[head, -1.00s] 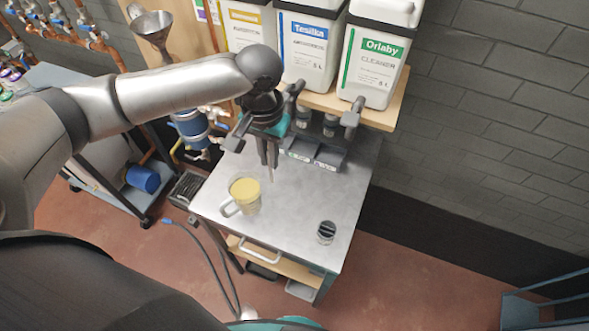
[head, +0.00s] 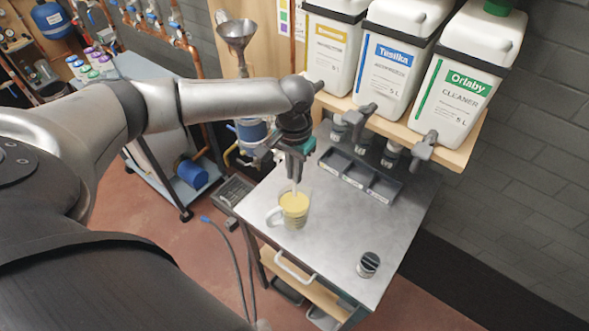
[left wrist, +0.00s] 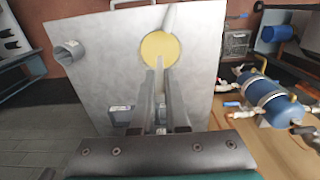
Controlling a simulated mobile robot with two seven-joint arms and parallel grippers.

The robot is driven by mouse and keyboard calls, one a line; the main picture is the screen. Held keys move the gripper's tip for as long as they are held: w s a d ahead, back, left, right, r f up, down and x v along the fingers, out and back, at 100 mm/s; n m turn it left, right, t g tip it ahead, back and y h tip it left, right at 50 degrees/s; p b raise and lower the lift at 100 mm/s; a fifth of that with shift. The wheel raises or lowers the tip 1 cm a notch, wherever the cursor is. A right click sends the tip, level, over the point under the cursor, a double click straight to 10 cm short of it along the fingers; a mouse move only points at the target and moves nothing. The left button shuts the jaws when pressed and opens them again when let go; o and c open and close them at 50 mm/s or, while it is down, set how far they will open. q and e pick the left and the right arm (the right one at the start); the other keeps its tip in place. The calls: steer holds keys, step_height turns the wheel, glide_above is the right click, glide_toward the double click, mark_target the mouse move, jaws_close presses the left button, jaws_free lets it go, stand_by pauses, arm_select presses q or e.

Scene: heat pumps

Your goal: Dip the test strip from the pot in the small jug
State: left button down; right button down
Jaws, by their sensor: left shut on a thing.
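The small jug (head: 294,222) is clear, with yellow liquid inside and its handle to the left. It stands on the metal cart top. My left gripper (head: 295,172) points down above the jug, shut on a thin pale test strip (head: 295,187). In the left wrist view the strip (left wrist: 159,62) runs from between the fingers (left wrist: 163,78) over the yellow liquid in the jug (left wrist: 160,46). I cannot tell whether its tip touches the liquid. The pot (head: 368,264), a small grey cylinder with a dark inside, stands near the cart's front right. My right gripper is out of view.
A dark tray with compartments (head: 361,181) lies at the back of the cart top (head: 330,240). Above it, a wooden shelf (head: 445,152) carries large white canisters (head: 455,85) with dispensing taps below. A funnel (head: 237,35) hangs behind my arm.

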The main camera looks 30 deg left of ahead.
mark_target(294, 191)
arm_select(q)
steer(key=shift+f+b, duration=0.65)
steer(key=shift+f, duration=0.1)
steer(key=shift+f+b, duration=1.05)
steer(key=shift+f, duration=2.25)
step_height(294, 191, up, 6)
steer(key=p, duration=0.6)
steer(key=shift+f+p, duration=0.15)
steer(key=shift+p, duration=0.2)
steer(key=shift+r, duration=2.6)
